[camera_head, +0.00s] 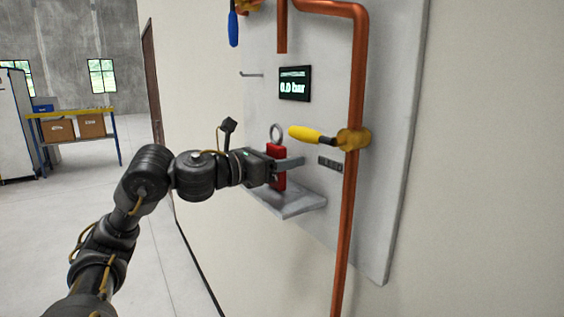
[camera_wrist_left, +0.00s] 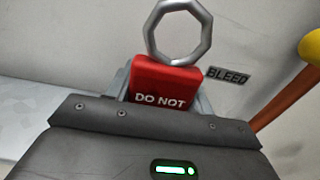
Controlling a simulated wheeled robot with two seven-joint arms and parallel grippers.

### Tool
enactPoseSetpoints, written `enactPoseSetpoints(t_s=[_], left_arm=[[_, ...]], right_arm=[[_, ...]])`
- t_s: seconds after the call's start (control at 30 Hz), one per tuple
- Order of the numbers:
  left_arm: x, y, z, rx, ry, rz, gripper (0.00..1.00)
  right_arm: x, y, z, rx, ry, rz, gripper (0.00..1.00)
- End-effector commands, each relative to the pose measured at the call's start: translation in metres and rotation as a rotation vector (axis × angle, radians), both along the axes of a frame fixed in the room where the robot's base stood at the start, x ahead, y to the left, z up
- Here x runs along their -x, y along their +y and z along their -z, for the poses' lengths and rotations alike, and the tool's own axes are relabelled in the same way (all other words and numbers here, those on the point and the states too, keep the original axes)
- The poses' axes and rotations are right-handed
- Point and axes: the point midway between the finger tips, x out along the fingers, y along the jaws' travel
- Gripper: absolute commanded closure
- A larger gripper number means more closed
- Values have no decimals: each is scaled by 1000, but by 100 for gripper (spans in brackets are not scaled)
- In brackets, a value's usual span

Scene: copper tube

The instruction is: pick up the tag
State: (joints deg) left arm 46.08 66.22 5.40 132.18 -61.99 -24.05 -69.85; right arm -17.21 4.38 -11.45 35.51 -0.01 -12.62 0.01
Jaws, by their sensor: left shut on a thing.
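The red tag (camera_head: 276,157) with a grey metal ring (camera_head: 276,133) on top is upright at the small grey shelf on the wall panel. My left gripper (camera_head: 284,164) is shut on it, with the fingers across its sides. In the left wrist view the tag (camera_wrist_left: 167,84) shows the words "DO NOT", and its lower part is hidden behind the gripper body. The ring (camera_wrist_left: 180,32) stands above it. In the head view the tag's lower end is close to the shelf (camera_head: 302,206); I cannot tell whether it touches. My right gripper is not in view.
A copper pipe (camera_head: 349,215) runs down the panel, with a yellow-handled valve (camera_head: 305,134) right of the tag. A "BLEED" label (camera_wrist_left: 228,76) is behind the tag. A small peg (camera_head: 252,75) and a 0.0 bar display (camera_head: 294,84) are above. A blue-handled valve (camera_head: 233,29) is higher up.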

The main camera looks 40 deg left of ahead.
Motion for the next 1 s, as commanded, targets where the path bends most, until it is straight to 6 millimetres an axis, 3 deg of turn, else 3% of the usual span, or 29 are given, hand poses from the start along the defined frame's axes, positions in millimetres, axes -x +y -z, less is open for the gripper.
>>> enactPoseSetpoints(t_s=[0.3,0.57,0.8,1.0], left_arm=[[1,0,-30,-1,-6,-1,70],[47,22,-91,-2,-9,-4,70],[97,46,-112,0,-3,-6,70],[120,56,-123,-1,-1,-2,70]], right_arm=[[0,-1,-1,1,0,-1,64],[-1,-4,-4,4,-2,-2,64],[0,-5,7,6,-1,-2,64],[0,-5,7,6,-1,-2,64]])
